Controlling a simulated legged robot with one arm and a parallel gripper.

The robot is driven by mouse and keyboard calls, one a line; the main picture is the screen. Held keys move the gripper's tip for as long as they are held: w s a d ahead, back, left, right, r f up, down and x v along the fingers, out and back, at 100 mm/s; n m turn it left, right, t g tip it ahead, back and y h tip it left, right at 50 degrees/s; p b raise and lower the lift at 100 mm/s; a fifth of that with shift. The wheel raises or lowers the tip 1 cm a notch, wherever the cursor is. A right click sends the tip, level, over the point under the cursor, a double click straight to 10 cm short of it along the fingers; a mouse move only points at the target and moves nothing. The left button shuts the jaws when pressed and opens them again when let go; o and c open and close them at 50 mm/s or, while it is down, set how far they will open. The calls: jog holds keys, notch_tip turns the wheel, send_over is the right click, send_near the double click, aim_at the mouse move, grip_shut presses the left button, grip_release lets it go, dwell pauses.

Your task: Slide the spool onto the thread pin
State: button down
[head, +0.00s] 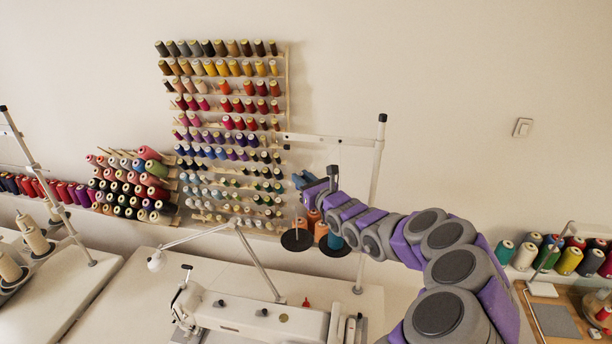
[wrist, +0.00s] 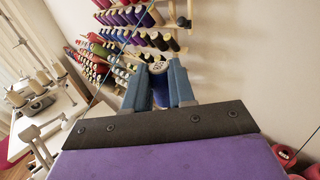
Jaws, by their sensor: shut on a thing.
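My gripper (head: 302,181) is at the end of my arm, which reaches in from the right in the head view. In the wrist view its two blue fingers (wrist: 158,82) are shut on a spool (wrist: 159,68) with a pale round top and a dark blue-purple body. The held spool cannot be made out clearly in the head view. Below the gripper is a dark round spool plate (head: 297,241) with a thin upright thread pin (head: 296,222) that looks bare. The gripper appears higher than the pin, and the spool is apart from it.
Orange spools (head: 320,230) and a teal spool (head: 335,241) stand close right of the plate. A tall thread-stand pole (head: 375,180) rises behind my arm. A sewing machine (head: 255,316) and bent lamp arm (head: 258,262) are in front. A thread rack (head: 288,85) hangs on the wall.

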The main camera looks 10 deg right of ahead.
jog(key=shift+s+a+f+b, duration=0.1)
jog(key=shift+a+f+b, duration=0.2)
jog(key=shift+f, duration=0.45)
jog(key=shift+w+a+f+b, duration=0.1)
jog(key=shift+a+f+b, duration=0.15)
jog(key=shift+f, duration=0.55)
jog(key=shift+s+a+f+b, duration=0.1)
jog(key=shift+a+f+b, duration=0.2)
jog(key=shift+f, duration=0.45)
dwell(0.6)
jog(key=shift+a, duration=0.1)
dwell(0.6)
dwell(0.5)
jog(key=shift+f, duration=1.85)
jog(key=shift+f+b, duration=0.65)
jog(key=shift+f, duration=1.7)
